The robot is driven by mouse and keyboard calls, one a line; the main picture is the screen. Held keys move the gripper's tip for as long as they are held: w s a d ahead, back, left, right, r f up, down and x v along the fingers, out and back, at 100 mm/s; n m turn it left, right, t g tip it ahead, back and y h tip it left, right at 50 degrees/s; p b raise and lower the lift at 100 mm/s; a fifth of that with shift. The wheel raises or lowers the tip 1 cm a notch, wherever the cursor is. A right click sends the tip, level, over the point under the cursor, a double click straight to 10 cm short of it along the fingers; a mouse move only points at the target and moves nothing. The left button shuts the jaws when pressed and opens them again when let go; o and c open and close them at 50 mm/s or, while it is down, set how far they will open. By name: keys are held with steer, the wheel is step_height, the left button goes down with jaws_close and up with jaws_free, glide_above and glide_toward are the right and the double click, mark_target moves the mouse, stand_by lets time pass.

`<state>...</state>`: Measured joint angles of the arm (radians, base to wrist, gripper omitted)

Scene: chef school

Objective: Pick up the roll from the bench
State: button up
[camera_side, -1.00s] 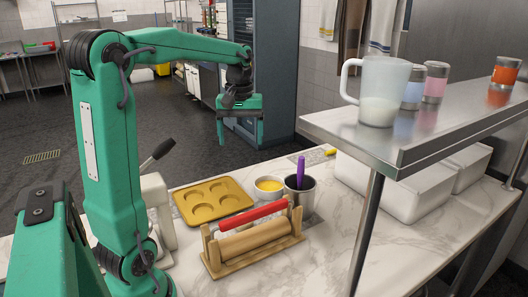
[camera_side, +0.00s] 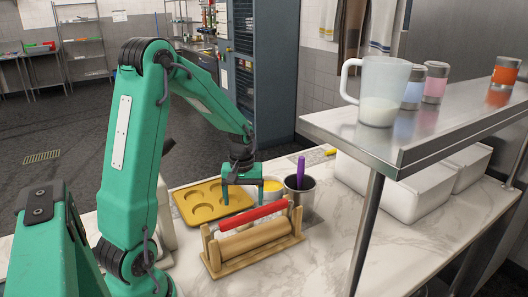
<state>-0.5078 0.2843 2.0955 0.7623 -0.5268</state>
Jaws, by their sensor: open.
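A wooden rack (camera_side: 213,256) stands on the marble bench. A pale wooden roll (camera_side: 257,239) lies across it, and a red roll (camera_side: 254,214) sits higher, across its back. My gripper (camera_side: 243,201) is open and empty, fingers pointing down. In the picture it is just above and left of the red roll's middle, apart from both rolls.
A yellow mould tray (camera_side: 188,211), a bowl of yellow filling (camera_side: 270,184) and a metal pot (camera_side: 301,204) with a purple handle stand behind the rack. A steel shelf (camera_side: 435,125) with a jug (camera_side: 383,90) overhangs the right. The marble right of the rack is clear.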

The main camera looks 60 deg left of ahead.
steer(key=shift+f, duration=1.25)
steer(key=shift+f, duration=0.1)
steer(key=shift+f, duration=2.5)
steer(key=c, duration=1.1)
